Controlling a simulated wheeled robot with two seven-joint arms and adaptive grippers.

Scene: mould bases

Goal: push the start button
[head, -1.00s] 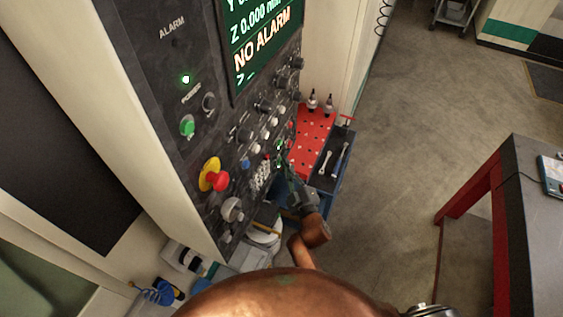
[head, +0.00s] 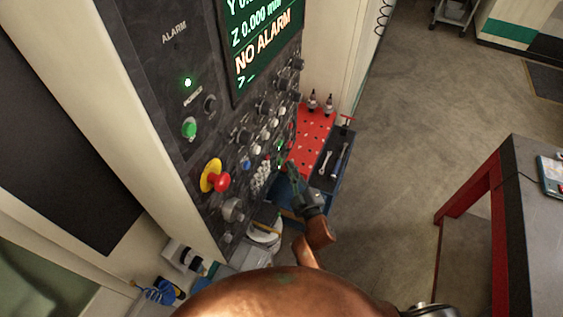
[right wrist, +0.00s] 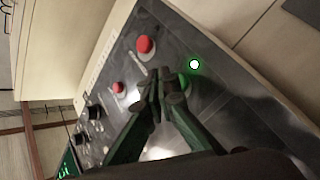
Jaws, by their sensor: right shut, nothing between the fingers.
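The control panel (head: 232,190) stands upright at the left of the head view, with knobs and buttons along it. My right gripper (head: 284,164) is at the panel's far lower edge, its fingers shut and empty. In the right wrist view the closed fingertips (right wrist: 166,74) are in front of the panel. A green button (right wrist: 184,82) shows partly behind them, beside a lit green lamp (right wrist: 194,64). I cannot tell whether the fingertips touch the button. Two red buttons, one larger (right wrist: 145,46) and one smaller (right wrist: 118,88), sit nearby. My left gripper is out of view.
A red emergency knob (head: 221,181) on a yellow ring and a green button (head: 189,128) are nearer on the panel. A red pegboard (head: 312,143) and a tray with wrenches (head: 338,172) lie beyond. Open floor is at the right, before a red-legged table (head: 470,190).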

